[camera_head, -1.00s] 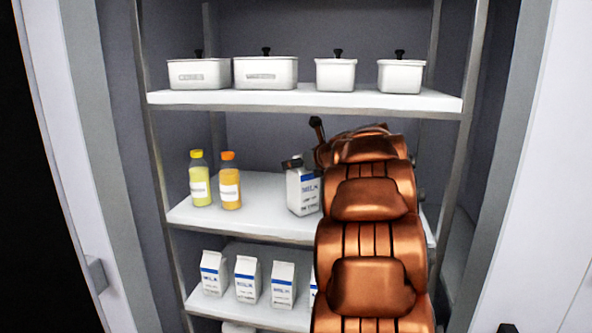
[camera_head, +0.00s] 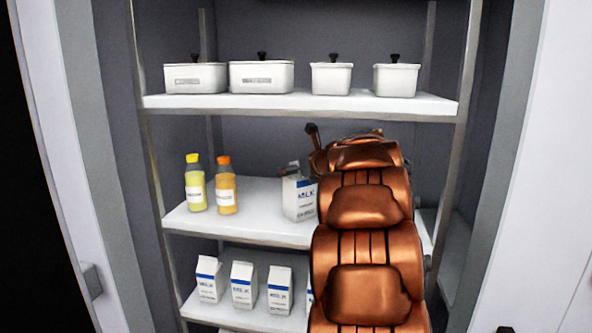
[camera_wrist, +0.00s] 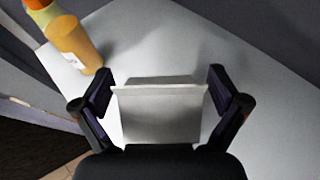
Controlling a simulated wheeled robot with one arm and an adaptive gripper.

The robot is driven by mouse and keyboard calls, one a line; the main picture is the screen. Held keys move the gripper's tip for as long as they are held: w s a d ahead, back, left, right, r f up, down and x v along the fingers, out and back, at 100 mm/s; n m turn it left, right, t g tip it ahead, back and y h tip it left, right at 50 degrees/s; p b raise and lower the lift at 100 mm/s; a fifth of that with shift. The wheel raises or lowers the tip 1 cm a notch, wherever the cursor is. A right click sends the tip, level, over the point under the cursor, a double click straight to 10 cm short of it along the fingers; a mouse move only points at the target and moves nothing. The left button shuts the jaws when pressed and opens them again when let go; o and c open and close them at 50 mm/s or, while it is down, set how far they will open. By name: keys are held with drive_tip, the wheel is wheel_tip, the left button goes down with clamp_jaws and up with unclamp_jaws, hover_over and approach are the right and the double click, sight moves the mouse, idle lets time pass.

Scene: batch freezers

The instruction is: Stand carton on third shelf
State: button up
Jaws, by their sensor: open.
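A white milk carton (camera_head: 300,198) stands upright on the shelf (camera_head: 255,228) that also holds two bottles, to the right of them. In the wrist view the carton's top (camera_wrist: 160,100) lies between the two fingers of my gripper (camera_wrist: 162,90). The fingers are apart, with a gap visible on each side of the carton. In the head view my copper-coloured arm hides the carton's right edge and most of my gripper.
A yellow bottle (camera_head: 195,185) and an orange bottle (camera_head: 226,188) stand left of the carton. White lidded containers (camera_head: 262,77) line the shelf above. Several milk cartons (camera_head: 243,286) stand on the shelf below. Bare shelf lies between the bottles and the carton.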

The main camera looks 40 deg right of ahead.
drive_tip(key=shift+s+r, duration=0.1)
drive_tip(key=shift+r, duration=0.1)
drive_tip(key=b+v, duration=0.1)
drive_tip(key=v, duration=0.6)
drive_tip(key=shift+s+r, duration=0.1)
idle(0.4)
